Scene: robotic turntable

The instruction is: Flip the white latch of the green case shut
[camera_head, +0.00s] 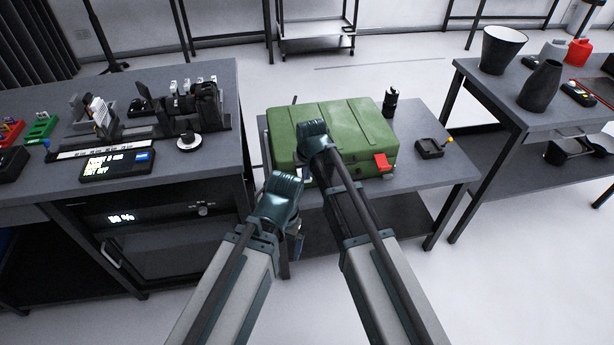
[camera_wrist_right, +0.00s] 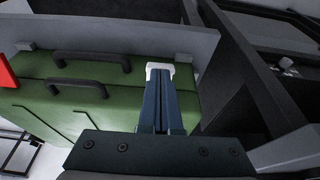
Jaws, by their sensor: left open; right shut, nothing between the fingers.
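The green case (camera_head: 345,125) lies closed on a small grey table. Its red latch (camera_head: 382,162) is on the front right; it also shows at the left edge of the right wrist view (camera_wrist_right: 6,72). The white latch (camera_wrist_right: 160,68) shows in the right wrist view at the case's edge, right at the tips of my right gripper (camera_wrist_right: 160,78). My right gripper's fingers are shut and empty, and partly cover the latch; I cannot tell its angle. My left gripper (camera_head: 298,232) is open and empty, in front of the table and below the case.
A black handle (camera_wrist_right: 92,62) stands out from the case between the latches. A black cup (camera_head: 390,103) and small dark tray (camera_head: 430,148) stand to the case's right. A workbench (camera_head: 200,165) with equipment is close on the left, and another table (camera_head: 475,75) is on the right.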

